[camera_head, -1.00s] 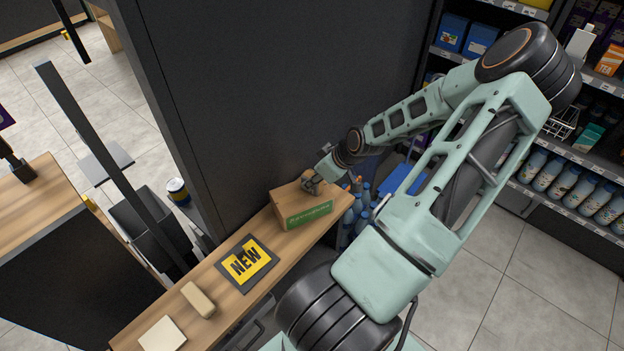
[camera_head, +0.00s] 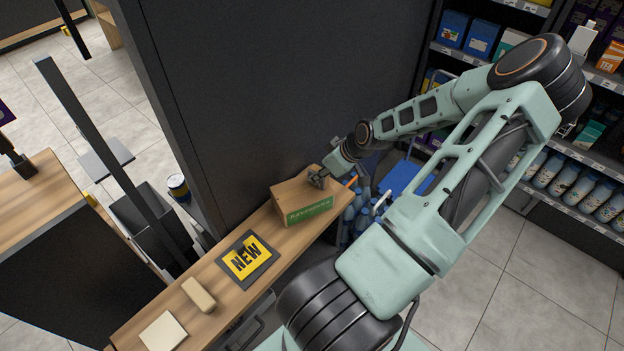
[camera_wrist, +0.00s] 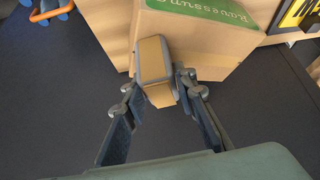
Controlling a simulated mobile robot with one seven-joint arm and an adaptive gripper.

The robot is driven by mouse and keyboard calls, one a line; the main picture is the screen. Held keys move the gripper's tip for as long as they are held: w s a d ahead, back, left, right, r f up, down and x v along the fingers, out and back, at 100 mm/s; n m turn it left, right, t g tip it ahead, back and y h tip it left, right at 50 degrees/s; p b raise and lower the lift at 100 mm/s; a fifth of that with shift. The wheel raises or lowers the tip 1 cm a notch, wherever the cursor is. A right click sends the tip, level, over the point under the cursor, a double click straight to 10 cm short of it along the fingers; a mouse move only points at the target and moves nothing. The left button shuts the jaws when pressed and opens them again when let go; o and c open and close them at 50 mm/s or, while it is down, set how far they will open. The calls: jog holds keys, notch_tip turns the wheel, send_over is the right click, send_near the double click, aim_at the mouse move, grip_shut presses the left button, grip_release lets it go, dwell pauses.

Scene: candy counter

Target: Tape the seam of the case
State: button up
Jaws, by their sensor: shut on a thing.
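The case (camera_head: 290,192) is a closed cardboard box with a green label on its front, standing at the far end of the wooden counter. It also shows in the wrist view (camera_wrist: 215,62), with its label at the top. My gripper (camera_wrist: 160,82) is shut on a small grey-rimmed block with a tan face, which looks like the tape (camera_wrist: 152,58). The tape overlaps the case in the wrist view; I cannot tell whether they touch. In the head view my gripper (camera_head: 317,178) is at the case's top right edge. The seam is not clearly visible.
A yellow and black NEW sign (camera_head: 247,259), a tan block (camera_head: 199,295) and a pale square pad (camera_head: 163,332) lie on the counter (camera_head: 215,276). A dark wall (camera_head: 290,90) stands behind. Bottles (camera_head: 352,218) stand below the counter's far end.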

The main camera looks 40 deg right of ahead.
jog(key=shift+s+d+r, duration=0.15)
jog(key=shift+r, duration=2.3)
